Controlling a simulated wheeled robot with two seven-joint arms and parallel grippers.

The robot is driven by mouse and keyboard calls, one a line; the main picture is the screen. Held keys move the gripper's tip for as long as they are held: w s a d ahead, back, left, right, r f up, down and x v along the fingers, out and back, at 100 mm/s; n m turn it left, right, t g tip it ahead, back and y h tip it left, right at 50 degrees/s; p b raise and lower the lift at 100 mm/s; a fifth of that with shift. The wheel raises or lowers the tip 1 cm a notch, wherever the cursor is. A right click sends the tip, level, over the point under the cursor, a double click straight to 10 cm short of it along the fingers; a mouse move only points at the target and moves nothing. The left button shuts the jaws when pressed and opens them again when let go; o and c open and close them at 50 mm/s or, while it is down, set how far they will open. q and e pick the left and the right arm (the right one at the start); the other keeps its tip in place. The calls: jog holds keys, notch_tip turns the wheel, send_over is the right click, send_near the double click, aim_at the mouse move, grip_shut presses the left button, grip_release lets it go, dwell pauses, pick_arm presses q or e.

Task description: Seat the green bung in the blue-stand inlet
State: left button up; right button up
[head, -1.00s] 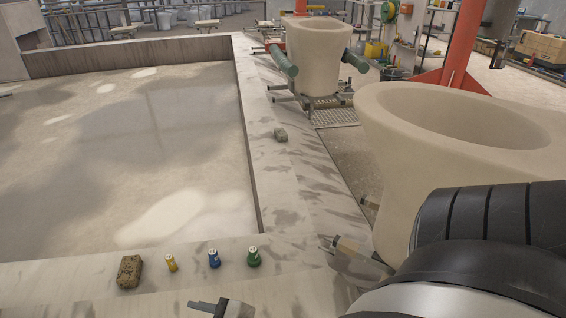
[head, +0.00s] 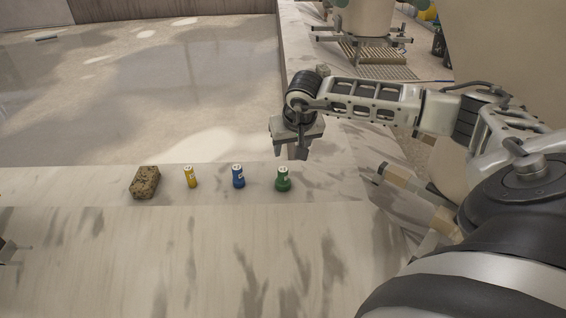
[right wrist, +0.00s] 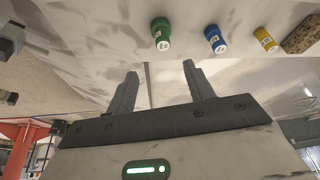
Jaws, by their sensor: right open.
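The green bung (head: 283,180) stands upright on the pale stone ledge, at the right end of a short row. It also shows in the right wrist view (right wrist: 161,34), beyond the fingertips. My right gripper (head: 292,148) is open and empty, just above and behind the green bung in the head view, apart from it. Its two spread fingers show in the right wrist view (right wrist: 160,82). A dark piece at the left edge of the head view looks like my left gripper (head: 6,250); it is mostly cut off. I cannot make out a blue stand or its inlet.
A blue bung (head: 238,176), a yellow bung (head: 191,176) and a speckled brown block (head: 145,182) stand left of the green bung. A large beige vessel (head: 460,185) is partly behind my right arm. The ledge in front of the row is clear.

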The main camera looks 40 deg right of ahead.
aim_at(283, 170)
jog(key=b+x, duration=0.3)
jog(key=x, duration=0.7)
jog(key=shift+w+f, duration=0.1)
jog(key=shift+f, duration=0.2)
jog(key=b+x, duration=0.1)
jog(key=x, duration=0.2)
jog(key=b+x, duration=0.1)
jog(key=shift+w+f+b, duration=0.25)
jog(key=shift+w+b, duration=0.05)
jog(key=shift+w, duration=0.05)
pick_arm(q)
jog(key=shift+w+d+r+n+t+h, duration=0.25)
jog(key=shift+d+r+n+t+h, duration=0.55)
jog(key=shift+r+n+t+h, duration=0.15)
jog(key=shift+r, duration=0.1)
pick_arm(e)
jog(key=c, duration=1.1)
